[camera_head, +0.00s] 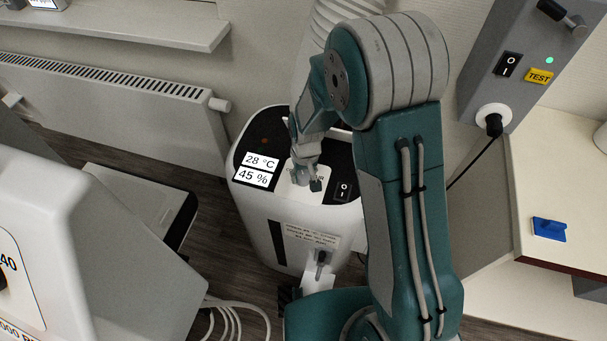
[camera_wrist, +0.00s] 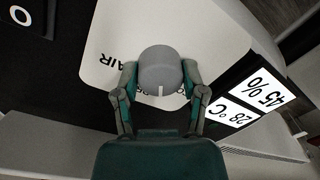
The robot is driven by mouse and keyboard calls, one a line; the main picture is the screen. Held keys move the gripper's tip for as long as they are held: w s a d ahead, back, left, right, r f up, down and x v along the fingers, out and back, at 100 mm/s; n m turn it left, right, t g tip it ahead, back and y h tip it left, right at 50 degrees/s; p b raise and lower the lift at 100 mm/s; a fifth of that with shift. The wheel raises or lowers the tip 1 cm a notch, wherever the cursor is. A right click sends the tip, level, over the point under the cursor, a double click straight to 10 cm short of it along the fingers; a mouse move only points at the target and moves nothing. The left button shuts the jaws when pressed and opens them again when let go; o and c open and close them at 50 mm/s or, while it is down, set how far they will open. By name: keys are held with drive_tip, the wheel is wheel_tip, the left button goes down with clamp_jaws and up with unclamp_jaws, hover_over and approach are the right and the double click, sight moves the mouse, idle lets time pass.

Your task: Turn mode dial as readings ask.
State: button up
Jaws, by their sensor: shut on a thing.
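The mode dial (camera_wrist: 160,72) is a round grey knob with a white pointer mark, on a white panel (camera_wrist: 222,38) of the machine's dark top. In the wrist view my gripper (camera_wrist: 158,92) has its two fingers on either side of the dial, shut on it. The pointer mark lies on the side toward my palm. In the head view my gripper (camera_head: 306,172) reaches down onto the panel and hides the dial. The displays read 28 °C (camera_head: 260,162) and 45 % (camera_head: 253,177).
A black rocker switch (camera_head: 343,190) sits right of the panel on the white machine (camera_head: 285,232). A radiator (camera_head: 120,105) stands behind left. A wall box with a TEST label (camera_head: 539,76) and a counter with a blue object (camera_head: 549,229) are at right. Hoses lie on the floor.

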sight(304, 174)
drive_tip(key=n, duration=0.5)
drive_tip(key=shift+f+n, duration=0.1)
drive_tip(key=shift+n, duration=0.3)
idle(0.4)
drive_tip(key=o, duration=1.1)
drive_tip(key=shift+o, duration=0.2)
wheel_tip(304, 174, up, 12)
drive_tip(key=shift+w, duration=0.25)
drive_tip(key=shift+d, duration=0.1)
